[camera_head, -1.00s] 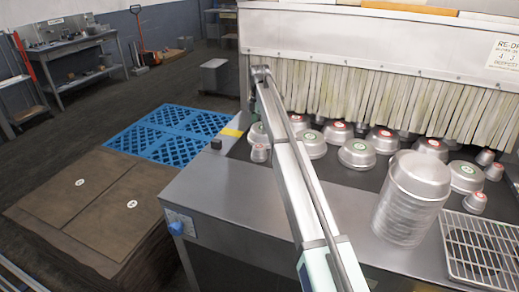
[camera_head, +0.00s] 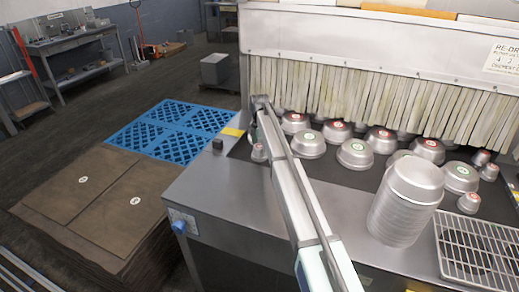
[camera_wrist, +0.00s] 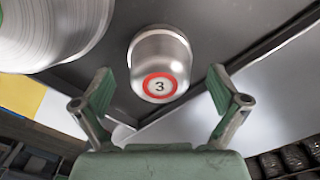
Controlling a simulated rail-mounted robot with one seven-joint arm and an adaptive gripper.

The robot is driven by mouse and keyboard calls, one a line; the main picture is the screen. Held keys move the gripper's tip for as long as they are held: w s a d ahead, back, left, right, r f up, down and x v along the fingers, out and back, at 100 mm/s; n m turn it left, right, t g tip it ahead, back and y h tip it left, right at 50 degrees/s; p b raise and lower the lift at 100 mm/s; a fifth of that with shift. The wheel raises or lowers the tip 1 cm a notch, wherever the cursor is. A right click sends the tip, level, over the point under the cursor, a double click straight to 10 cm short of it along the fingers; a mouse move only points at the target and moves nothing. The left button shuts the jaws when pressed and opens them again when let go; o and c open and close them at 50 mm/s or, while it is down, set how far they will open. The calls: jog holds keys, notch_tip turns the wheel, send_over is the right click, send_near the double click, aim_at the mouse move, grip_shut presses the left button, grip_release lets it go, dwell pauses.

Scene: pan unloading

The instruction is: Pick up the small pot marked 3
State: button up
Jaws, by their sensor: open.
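The small pot marked 3 (camera_wrist: 160,52) is a silver upturned pot with a black 3 in a red ring, upright in the middle of the wrist view. My gripper (camera_wrist: 160,76) is open, with its green fingers to the left and right of the pot's near end and gaps on both sides. I cannot tell how far above the pot the fingertips are. In the head view a small pot (camera_head: 259,153) shows at the left of the steel table, just left of my arm. My gripper is mostly hidden behind the arm there.
A larger pot (camera_wrist: 50,30) stands close left of the small pot in the wrist view. Several upturned pots stand before the strip curtain (camera_head: 370,95). A tall pot stack (camera_head: 403,215) and a wire rack (camera_head: 475,250) are at the right. The front-left table top (camera_head: 225,195) is bare.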

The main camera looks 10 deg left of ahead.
jog(key=shift+f, duration=0.15)
jog(key=c, duration=1.3)
jog(key=shift+o, duration=0.2)
jog(key=shift+r, duration=0.2)
